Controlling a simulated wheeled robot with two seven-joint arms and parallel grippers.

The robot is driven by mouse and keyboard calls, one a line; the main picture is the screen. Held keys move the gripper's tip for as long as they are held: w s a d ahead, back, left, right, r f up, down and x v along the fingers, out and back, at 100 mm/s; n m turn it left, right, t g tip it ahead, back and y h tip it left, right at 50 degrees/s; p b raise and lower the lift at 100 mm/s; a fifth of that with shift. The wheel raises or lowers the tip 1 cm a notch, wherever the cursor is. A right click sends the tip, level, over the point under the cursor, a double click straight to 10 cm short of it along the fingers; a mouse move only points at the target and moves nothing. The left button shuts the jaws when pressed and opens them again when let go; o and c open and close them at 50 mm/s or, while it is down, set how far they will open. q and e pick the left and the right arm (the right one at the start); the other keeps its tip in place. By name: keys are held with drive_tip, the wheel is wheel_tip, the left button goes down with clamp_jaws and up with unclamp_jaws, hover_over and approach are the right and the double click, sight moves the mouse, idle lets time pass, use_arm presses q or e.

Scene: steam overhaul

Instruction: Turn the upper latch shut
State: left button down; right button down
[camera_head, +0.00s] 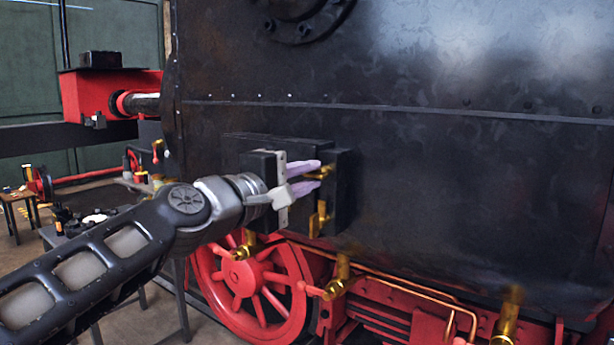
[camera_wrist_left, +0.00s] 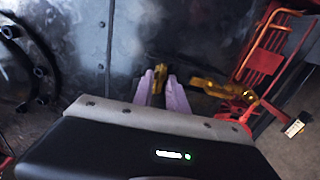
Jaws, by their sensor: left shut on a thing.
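My left gripper (camera_head: 314,177) reaches from the left to a black box (camera_head: 343,188) on the side of the dark boiler. Its two lilac fingers are shut on the brass upper latch (camera_head: 325,172) at the box's right part. The lower brass latch (camera_head: 318,217) sits just below, apart from the fingers. In the left wrist view the fingers (camera_wrist_left: 163,88) point at the boiler, with the brass upper latch (camera_wrist_left: 155,70) beyond and between their tips. Much of the box's front is hidden behind the gripper. My right gripper does not show.
The dark boiler wall (camera_head: 450,190) fills the right side. Below are a red wheel (camera_head: 262,275), brass valves (camera_head: 338,282) and a copper pipe. A red buffer beam (camera_head: 85,95) is at the left. Tables with small parts (camera_head: 90,220) stand at the lower left.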

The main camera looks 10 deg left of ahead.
use_arm(q)
drive_tip(key=c, duration=1.6)
unclamp_jaws()
drive_tip(key=shift+o, duration=0.2)
drive_tip(key=b+v, duration=0.2)
drive_tip(key=v, duration=0.6)
